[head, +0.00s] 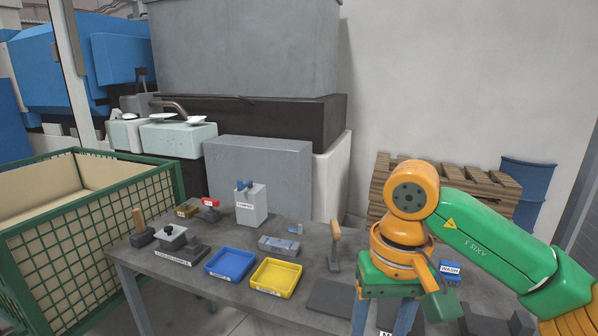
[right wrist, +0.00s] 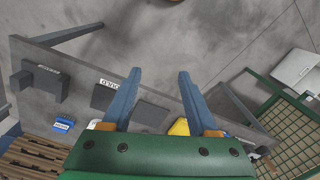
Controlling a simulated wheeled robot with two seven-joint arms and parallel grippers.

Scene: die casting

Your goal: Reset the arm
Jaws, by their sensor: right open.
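My right arm, orange and green, comes in from the right in the head view. Its right gripper (head: 384,314) points down over the front right part of the grey table (head: 205,300). In the right wrist view the right gripper (right wrist: 158,92) has its two blue fingers wide apart with nothing between them. The fingers reach over the table edge, with the floor visible beyond. My left gripper is in neither view.
A blue tray (head: 231,264) and a yellow tray (head: 276,278) lie mid-table. A wooden-handled tool (head: 335,245) stands beside the arm. A blue WASH item (head: 450,271) is behind it. A green mesh crate (head: 75,235) stands left. Wooden pallets (head: 480,183) stand behind.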

